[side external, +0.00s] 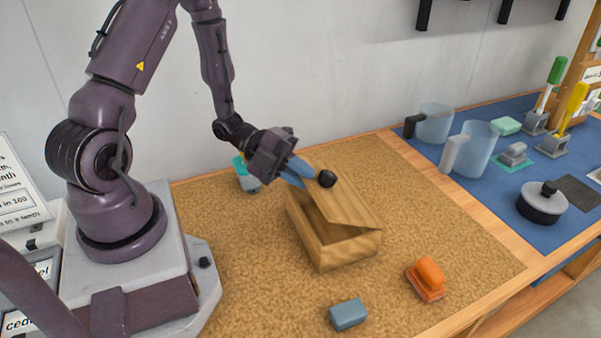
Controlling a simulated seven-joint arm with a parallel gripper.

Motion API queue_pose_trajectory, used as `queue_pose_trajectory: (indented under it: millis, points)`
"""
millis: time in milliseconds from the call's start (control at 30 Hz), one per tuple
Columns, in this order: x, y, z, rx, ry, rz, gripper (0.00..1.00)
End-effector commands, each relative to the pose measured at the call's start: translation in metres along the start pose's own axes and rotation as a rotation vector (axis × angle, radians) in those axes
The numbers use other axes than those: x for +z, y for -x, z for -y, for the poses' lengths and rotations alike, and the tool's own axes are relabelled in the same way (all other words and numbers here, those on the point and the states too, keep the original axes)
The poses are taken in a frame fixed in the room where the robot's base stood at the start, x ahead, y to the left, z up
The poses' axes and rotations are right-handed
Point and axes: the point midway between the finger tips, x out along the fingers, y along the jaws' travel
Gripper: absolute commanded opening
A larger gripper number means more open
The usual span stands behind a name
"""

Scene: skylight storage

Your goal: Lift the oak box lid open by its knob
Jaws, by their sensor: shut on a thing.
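The oak box (337,250) stands on the brown work surface. Its lid (345,205) is tilted, with a dark gap showing between it and the box walls at the near left. A round black knob (327,179) sits on the lid. My gripper (308,175) reaches in from the upper left with its blue fingers at the knob. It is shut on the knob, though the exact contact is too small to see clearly. The inside of the box is mostly hidden.
A teal-topped item (246,173) stands behind my gripper. A blue-grey block (348,314) and an orange-handled brush (428,279) lie in front. Clear jugs (474,148) and a lidded pot (542,202) stand on the blue mat (500,215) at right.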

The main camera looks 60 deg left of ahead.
Motion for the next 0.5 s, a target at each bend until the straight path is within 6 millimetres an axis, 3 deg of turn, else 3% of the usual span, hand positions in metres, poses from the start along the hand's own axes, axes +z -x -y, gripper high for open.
queue_pose_trajectory:
  millis: [267,500]
  points:
    - [0.000,0.000,0.006,-0.002,-0.003,0.000,0.00]
    - [0.001,-0.002,0.027,-0.005,-0.009,-0.002,0.00]
